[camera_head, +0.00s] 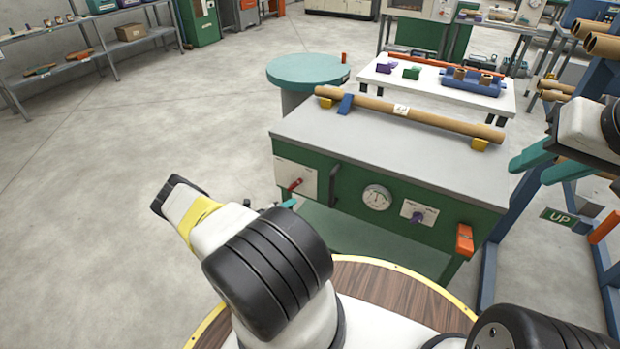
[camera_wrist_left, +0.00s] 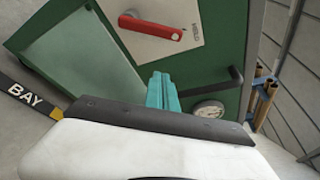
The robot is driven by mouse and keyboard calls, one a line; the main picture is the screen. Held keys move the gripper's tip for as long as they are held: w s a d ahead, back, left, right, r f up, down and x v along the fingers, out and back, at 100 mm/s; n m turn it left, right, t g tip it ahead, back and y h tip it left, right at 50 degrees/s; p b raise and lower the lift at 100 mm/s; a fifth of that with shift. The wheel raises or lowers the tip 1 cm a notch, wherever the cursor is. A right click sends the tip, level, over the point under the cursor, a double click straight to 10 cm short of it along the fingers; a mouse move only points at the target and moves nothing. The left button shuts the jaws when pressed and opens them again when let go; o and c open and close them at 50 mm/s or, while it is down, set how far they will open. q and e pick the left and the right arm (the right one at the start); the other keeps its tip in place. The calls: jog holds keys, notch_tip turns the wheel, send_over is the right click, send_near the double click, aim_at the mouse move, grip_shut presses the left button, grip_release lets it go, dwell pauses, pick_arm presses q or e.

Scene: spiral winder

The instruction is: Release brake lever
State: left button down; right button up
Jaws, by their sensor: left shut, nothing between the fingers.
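The red brake lever (camera_head: 295,184) is on a white plate at the left of the green machine's front. In the left wrist view the lever (camera_wrist_left: 152,27) lies nearly level from its round pivot on the left to its tip on the right. My left gripper (camera_wrist_left: 163,90) has its teal fingers closed together with nothing between them. They point at the green front below the lever, apart from it. In the head view my left wrist hides most of this gripper (camera_head: 289,204).
A cardboard tube (camera_head: 400,109) lies on top. A blue rack (camera_head: 490,270) stands right. Floor at left is clear.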

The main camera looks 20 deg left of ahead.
aim_at(295, 185)
pick_arm(q)
jog(key=w, duration=0.7)
jog(key=shift+w+a+r, duration=0.2)
jog(key=shift+w+r, duration=0.2)
jog(key=shift+r, duration=0.05)
